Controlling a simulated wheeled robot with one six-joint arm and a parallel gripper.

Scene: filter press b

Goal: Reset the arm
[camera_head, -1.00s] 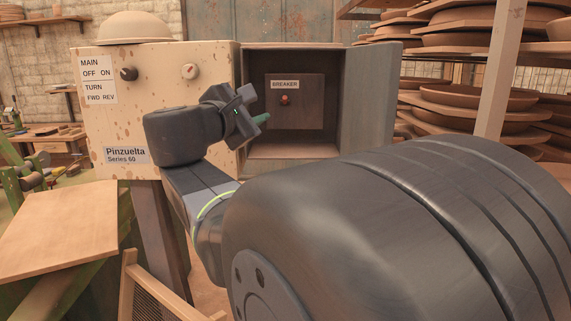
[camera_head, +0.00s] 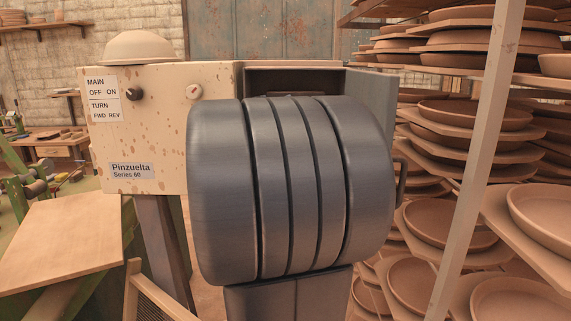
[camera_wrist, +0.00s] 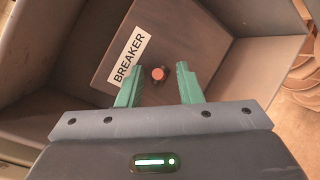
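In the wrist view my gripper (camera_wrist: 158,88) is open and empty, its two green fingers apart. Beyond the gap between them is the red breaker button (camera_wrist: 158,73), on a brown panel (camera_wrist: 185,45) with a "BREAKER" label (camera_wrist: 129,54). The panel sits inside an open grey box. I cannot tell how far the fingertips are from the button. In the head view my own arm hides the gripper, the button and most of the box; the top of the box (camera_head: 295,78) shows above the arm.
The cream control box (camera_head: 150,150), marked "Pinzuelta Series 60", carries a dark knob (camera_head: 135,94) and a light knob (camera_head: 194,91). An open grey door (camera_head: 372,95) stands at the right of the breaker box. Racks of clay dishes (camera_head: 470,120) fill the right side. A wooden board (camera_head: 60,240) lies at lower left.

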